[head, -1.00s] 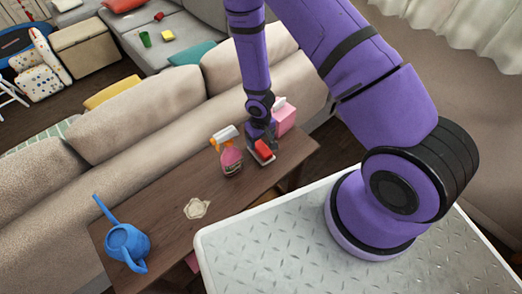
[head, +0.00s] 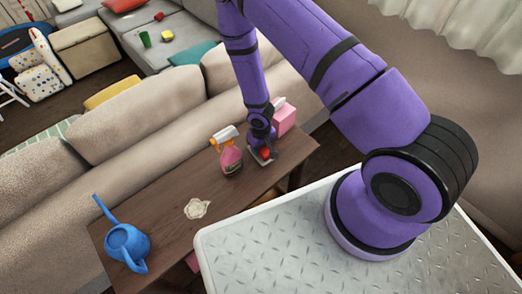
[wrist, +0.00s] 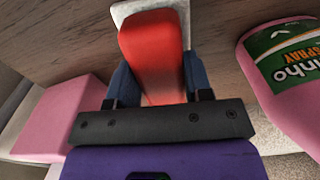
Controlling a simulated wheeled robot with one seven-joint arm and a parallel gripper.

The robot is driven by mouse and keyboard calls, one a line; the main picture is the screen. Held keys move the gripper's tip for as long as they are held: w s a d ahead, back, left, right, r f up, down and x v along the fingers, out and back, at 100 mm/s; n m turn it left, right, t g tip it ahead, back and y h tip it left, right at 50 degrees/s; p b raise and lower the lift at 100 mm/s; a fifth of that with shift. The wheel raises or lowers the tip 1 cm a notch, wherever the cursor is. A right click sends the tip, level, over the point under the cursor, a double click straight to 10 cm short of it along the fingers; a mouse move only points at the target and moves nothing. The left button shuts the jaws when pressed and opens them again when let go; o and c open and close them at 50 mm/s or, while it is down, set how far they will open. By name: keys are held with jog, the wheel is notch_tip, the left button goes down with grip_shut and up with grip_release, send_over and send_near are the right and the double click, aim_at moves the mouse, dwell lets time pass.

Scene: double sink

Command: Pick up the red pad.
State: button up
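The red pad (wrist: 153,48) fills the space between the two dark blue fingers of my gripper (wrist: 158,75) in the wrist view. One finger is on each side of it; I cannot tell whether both press on it. The pad is over a pale grey slab or tray (wrist: 182,12), whose edge shows beyond it on the wooden table. In the head view only a small part of the red pad (head: 265,154) shows at my gripper (head: 258,150), low over the table; the arm hides the rest.
A pink spray bottle (head: 229,158) stands close on the left in the head view. A pink box (head: 285,118) is close behind to the right. A crumpled beige item (head: 197,208) and a blue watering can (head: 126,241) are farther left on the wooden table (head: 165,205). A sofa backs it.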

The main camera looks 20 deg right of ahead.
jog(key=shift+c, duration=0.7)
jog(key=shift+r, duration=0.1)
jog(key=shift+r, duration=1.7)
jog(key=s+a, duration=0.2)
jog(key=s, duration=0.2)
jog(key=s+a+r, duration=0.1)
jog(key=s+a, duration=0.2)
jog(key=s, duration=0.2)
jog(key=s+a, duration=0.2)
jog(key=s, duration=0.3)
jog(key=shift+a+r, duration=0.2)
jog(key=shift+a, duration=0.05)
jog(key=shift+o, duration=0.8)
jog(key=shift+a, duration=0.1)
jog(key=shift+c, duration=0.5)
